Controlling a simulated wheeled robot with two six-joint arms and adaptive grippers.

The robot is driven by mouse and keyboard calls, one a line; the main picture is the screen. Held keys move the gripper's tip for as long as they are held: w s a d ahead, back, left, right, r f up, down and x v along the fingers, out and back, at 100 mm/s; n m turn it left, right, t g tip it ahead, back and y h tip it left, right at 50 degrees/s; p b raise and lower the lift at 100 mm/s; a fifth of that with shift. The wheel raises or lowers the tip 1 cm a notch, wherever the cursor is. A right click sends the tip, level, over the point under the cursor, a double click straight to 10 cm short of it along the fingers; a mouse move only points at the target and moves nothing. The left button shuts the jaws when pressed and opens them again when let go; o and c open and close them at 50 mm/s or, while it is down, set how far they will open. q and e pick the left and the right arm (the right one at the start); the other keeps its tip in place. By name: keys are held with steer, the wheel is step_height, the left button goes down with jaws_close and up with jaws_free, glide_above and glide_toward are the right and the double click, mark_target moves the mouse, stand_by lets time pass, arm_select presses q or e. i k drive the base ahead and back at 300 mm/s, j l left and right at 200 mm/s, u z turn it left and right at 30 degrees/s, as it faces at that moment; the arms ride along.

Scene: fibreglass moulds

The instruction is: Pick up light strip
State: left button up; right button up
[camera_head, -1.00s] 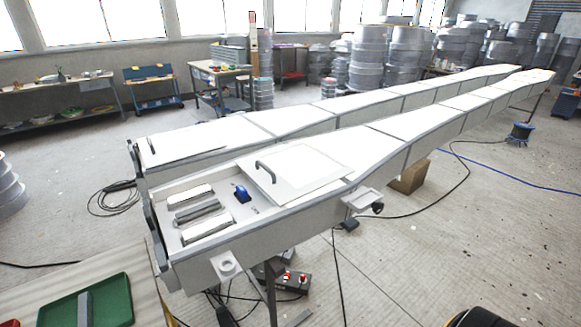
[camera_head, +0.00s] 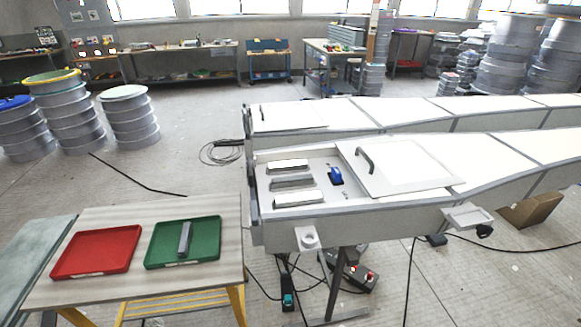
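No item is plainly marked as the light strip. A slim grey bar (camera_head: 184,240) lies in the green tray (camera_head: 212,254), on the table at the lower left. Several bar-shaped pieces lie in the open end of the near white mould: a pale-topped bar (camera_head: 288,166) at the back, a darker grey bar (camera_head: 292,182) in the middle and another pale-topped bar (camera_head: 298,200) in front. I cannot tell whether any of them lights up. Neither of my grippers is in view.
A red tray (camera_head: 97,251) sits left of the green tray on the wooden-topped table (camera_head: 185,290). A blue tool (camera_head: 336,176) and a handled white lid (camera_head: 400,167) are on the mould. Cables and a control box (camera_head: 358,279) lie on the floor. Open floor lies behind the table.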

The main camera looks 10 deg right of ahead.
mark_target(307, 179)
steer(key=l+u, duration=1.1)
steer(key=k+l, duration=0.05)
